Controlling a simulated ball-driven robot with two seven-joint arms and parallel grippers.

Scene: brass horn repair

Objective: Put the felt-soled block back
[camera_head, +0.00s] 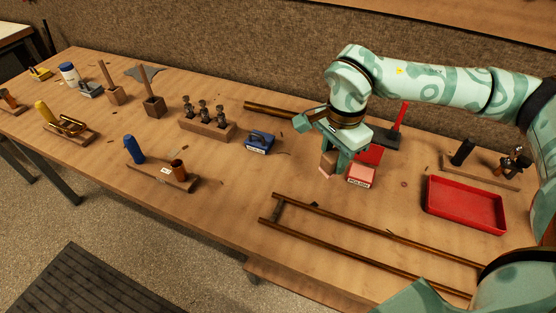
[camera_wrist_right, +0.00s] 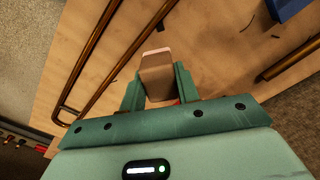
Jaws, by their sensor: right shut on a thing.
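A brown wooden block (camera_head: 327,164) with a pale edge, which may be its felt sole, is between the fingers of my right gripper (camera_head: 336,162). In the right wrist view the block (camera_wrist_right: 156,76) sits between both fingers of the gripper (camera_wrist_right: 159,88), its pale edge facing away from the palm. My right gripper is shut on it, close over the table beside a pinkish-red box labelled POLISH (camera_head: 361,176). I cannot tell if the block touches the table. A red flat pad (camera_head: 369,154) lies just behind, partly hidden by the gripper. My left gripper is not in view.
Long brass slide tubes (camera_head: 350,224) lie in front, and a red tray (camera_head: 466,205) is to the right. A red-handled tool (camera_head: 399,118) stands behind. A blue labelled item (camera_head: 259,142) and a wooden rack (camera_head: 207,127) are to the left. Bare table lies between the blue item and the tubes.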

